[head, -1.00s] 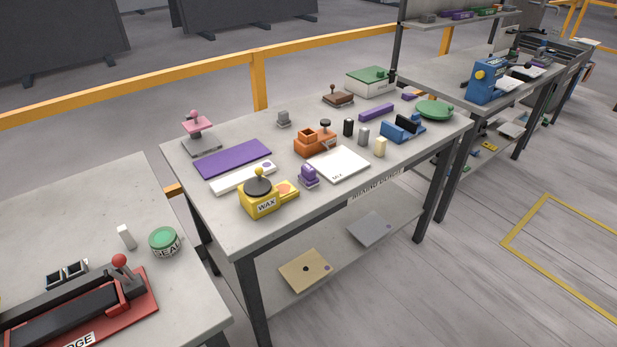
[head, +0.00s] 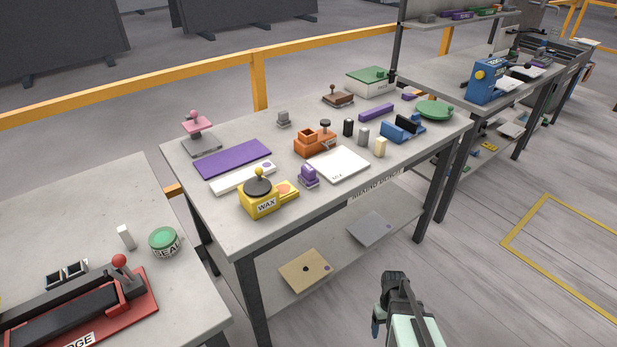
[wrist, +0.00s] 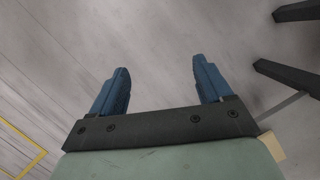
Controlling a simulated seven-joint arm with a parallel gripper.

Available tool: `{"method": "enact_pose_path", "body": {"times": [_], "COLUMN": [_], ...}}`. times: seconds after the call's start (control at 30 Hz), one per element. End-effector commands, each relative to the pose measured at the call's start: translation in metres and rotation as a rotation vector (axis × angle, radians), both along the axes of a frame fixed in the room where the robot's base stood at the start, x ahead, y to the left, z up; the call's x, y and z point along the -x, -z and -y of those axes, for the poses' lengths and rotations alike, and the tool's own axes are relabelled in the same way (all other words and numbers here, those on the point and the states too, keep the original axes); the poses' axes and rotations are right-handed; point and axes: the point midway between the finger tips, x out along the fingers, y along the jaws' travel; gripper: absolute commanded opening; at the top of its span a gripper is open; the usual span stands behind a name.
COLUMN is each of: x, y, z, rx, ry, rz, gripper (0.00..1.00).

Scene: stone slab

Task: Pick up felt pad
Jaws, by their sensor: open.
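No item is labelled as the felt pad. A flat purple rectangle (head: 232,158) that looks like a pad lies on the left part of the middle bench in the head view. I cannot tell for sure that it is felt. My gripper (wrist: 160,68) is open and empty in the wrist view, with two blue fingers spread over the grey floor. In the head view my arm's end shows at the bottom, in front of the bench and well apart from the purple pad; its fingers are mostly hidden there.
The middle bench (head: 250,228) carries a yellow WAX box (head: 262,205), a white strip (head: 243,178), a pink-handled stamp (head: 198,135), an orange holder (head: 315,143) and a white pad (head: 338,163). Tan (head: 303,268) and grey (head: 370,229) plates lie on its lower shelf. Floor at right is clear.

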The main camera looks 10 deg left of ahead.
Motion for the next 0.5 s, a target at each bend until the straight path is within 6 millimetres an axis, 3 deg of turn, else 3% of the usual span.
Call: {"method": "enact_pose_path", "body": {"times": [0.03,0.1,0.5], "x": [-0.022,-0.044,-0.165], "y": [-0.009,-0.022,-0.116], "z": [0.000,0.001,0.005], "rx": [0.000,0.000,0.017], "ry": [-0.017,-0.041,-0.179], "rz": [0.025,0.052,0.207], "gripper": [0.79,0.79,0.79]}}
